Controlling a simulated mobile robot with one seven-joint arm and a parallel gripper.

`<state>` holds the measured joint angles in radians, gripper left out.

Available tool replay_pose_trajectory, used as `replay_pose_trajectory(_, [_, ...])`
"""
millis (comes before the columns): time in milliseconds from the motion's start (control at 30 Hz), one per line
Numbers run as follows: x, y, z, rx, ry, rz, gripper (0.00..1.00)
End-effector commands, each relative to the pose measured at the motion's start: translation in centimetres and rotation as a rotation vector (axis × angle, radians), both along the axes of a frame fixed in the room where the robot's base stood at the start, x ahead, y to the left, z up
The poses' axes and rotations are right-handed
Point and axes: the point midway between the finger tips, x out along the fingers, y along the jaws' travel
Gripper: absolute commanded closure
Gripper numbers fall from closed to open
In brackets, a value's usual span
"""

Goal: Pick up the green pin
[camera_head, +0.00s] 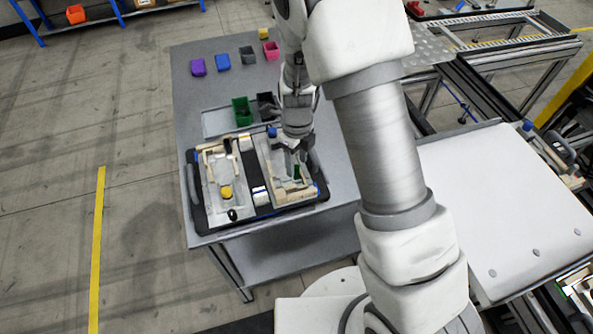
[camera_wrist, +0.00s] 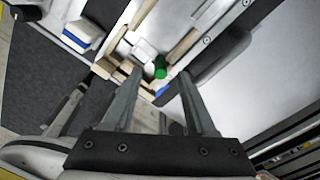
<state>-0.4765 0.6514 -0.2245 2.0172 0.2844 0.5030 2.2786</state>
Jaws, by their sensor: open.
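The green pin (camera_wrist: 160,67) shows in the wrist view as a small green cylinder in a light fixture, near wooden blocks. In the picture it lies between the tips of my gripper (camera_wrist: 161,76), just beyond them. The fingers are spread apart with nothing between them. In the head view my gripper (camera_head: 291,150) points down over the right-hand fixture of the black pallet (camera_head: 198,214). A small green patch, likely the pin (camera_head: 297,171), shows just below the fingers. How far above the pin the fingertips are is hard to tell.
Wooden blocks (camera_wrist: 128,68) and a black handle (camera_wrist: 216,60) stand close to the pin. A yellow knob (camera_head: 226,191) is on the left fixture. Green (camera_head: 241,111) and black bins stand behind the pallet, with purple (camera_head: 198,67), blue and pink bins farther back.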

Motion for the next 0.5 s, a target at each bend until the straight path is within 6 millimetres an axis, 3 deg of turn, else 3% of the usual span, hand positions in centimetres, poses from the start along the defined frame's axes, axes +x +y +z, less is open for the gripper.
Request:
replay_pose_trajectory(200, [0.1, 0.0, -2.4, 0.000, 0.001, -0.001, 0.44])
replay_pose_trajectory(467, [0.1, 0.1, -2.6, 0.000, -0.001, -0.001, 0.44])
replay_pose_trajectory(500, [0.1, 0.1, -2.6, 0.000, -0.001, -0.001, 0.47])
